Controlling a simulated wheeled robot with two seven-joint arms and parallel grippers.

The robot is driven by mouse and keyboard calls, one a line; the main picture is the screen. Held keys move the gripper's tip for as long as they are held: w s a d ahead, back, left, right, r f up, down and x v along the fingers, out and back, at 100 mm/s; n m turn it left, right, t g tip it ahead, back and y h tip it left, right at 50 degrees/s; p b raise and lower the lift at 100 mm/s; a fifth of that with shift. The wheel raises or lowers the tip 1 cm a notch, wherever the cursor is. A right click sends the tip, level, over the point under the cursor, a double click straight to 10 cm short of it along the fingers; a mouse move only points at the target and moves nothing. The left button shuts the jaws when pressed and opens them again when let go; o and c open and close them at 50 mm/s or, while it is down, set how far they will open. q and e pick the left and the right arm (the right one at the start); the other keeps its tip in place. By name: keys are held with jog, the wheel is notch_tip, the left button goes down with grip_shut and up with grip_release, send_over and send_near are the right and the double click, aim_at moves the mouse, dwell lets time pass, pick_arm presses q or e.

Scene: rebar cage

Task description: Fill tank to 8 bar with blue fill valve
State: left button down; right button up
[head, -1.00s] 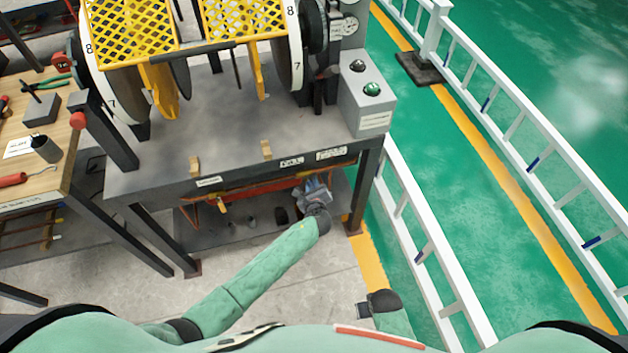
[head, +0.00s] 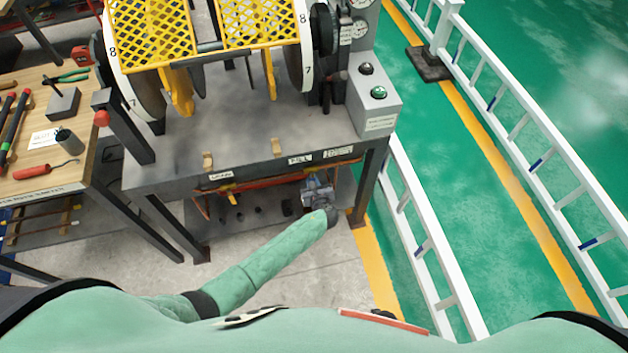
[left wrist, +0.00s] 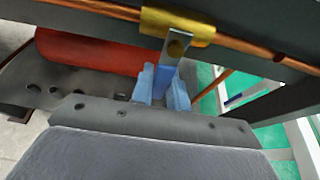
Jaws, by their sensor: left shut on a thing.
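My left gripper (head: 317,193) reaches under the front edge of the workbench, below the FILL label (head: 300,160). In the left wrist view its two fingers (left wrist: 162,88) are closed around the blue lever (left wrist: 171,70) of the fill valve. The valve's brass body (left wrist: 178,27) sits on a copper pipe just above. The red tank (left wrist: 90,52) lies behind, to the left; in the head view the gripper and arm hide most of the valve. The gauges (head: 359,28) are partly cut off at the top and cannot be read. My right gripper is not in view.
A control box (head: 374,105) with a green and a black button stands at the bench's right end. A yellow-guarded wheel machine (head: 200,70) stands on the bench. A wooden tool table (head: 85,150) is at left, a white railing (head: 430,250) at right.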

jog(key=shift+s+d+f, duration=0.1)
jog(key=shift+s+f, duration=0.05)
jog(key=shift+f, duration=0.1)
pick_arm(q)
jog(key=c, duration=1.4)
grip_release()
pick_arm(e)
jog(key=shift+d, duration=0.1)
pick_arm(q)
jog(key=shift+o, duration=0.2)
jog(key=shift+s, duration=0.1)
